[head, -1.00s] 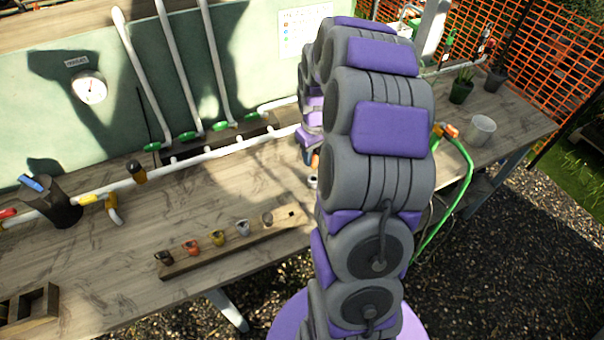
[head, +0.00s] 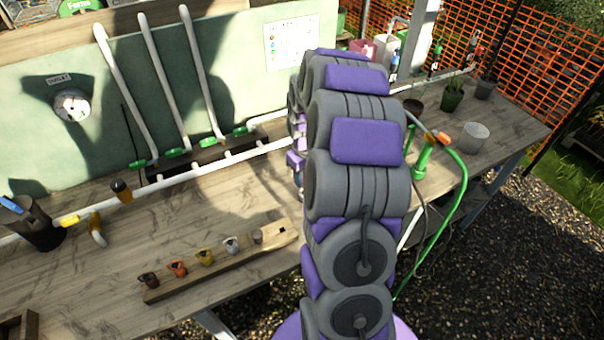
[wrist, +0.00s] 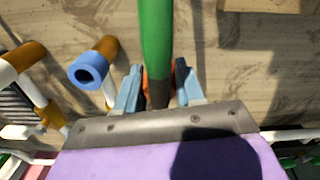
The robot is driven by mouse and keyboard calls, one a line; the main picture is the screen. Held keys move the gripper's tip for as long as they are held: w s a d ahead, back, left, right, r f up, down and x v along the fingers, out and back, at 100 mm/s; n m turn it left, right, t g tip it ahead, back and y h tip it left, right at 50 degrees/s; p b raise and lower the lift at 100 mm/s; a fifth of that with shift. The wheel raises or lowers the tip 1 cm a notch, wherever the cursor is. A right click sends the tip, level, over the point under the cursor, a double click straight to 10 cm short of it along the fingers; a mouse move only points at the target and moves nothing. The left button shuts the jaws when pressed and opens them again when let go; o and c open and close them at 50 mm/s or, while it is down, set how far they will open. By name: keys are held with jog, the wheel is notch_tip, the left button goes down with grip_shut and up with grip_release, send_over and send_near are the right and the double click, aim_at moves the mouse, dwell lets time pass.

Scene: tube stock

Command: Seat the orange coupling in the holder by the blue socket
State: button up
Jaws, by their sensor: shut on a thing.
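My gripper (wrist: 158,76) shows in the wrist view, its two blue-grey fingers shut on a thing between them. A bit of orange (wrist: 146,76), apparently the orange coupling, shows between the fingers. A green tube (wrist: 155,40) runs down in front of it and hides most of it. The blue socket (wrist: 88,70), a blue ring on the end of an orange-brown pipe piece, is left of the fingers and apart from them. I cannot make out the holder. In the head view my arm hides the gripper and what it holds.
In the head view, a wooden strip (head: 160,294) bears several small coloured fittings near the bench's front edge. White pipes (head: 190,171) run along the back. A green hose (head: 464,185) with an orange connector and a white pot (head: 475,137) are at the right.

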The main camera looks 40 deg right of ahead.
jog(key=shift+d+f, duration=0.4)
jog(key=shift+d, duration=0.05)
jog(key=shift+a+r, duration=0.15)
jog(key=shift+a, duration=0.85)
jog(key=shift+s+d+f, duration=0.1)
jog(key=shift+d+f, duration=0.1)
jog(key=shift+d, duration=0.3)
jog(key=shift+d+f, duration=0.2)
jog(key=shift+d, duration=0.25)
jog(key=shift+a, duration=0.8)
jog(key=shift+d+f, duration=0.35)
jog(key=shift+a+f, duration=0.15)
jog(key=shift+a, duration=0.25)
jog(key=shift+s+f, duration=0.1)
jog(key=shift+f, duration=0.1)
jog(key=shift+f, duration=0.3)
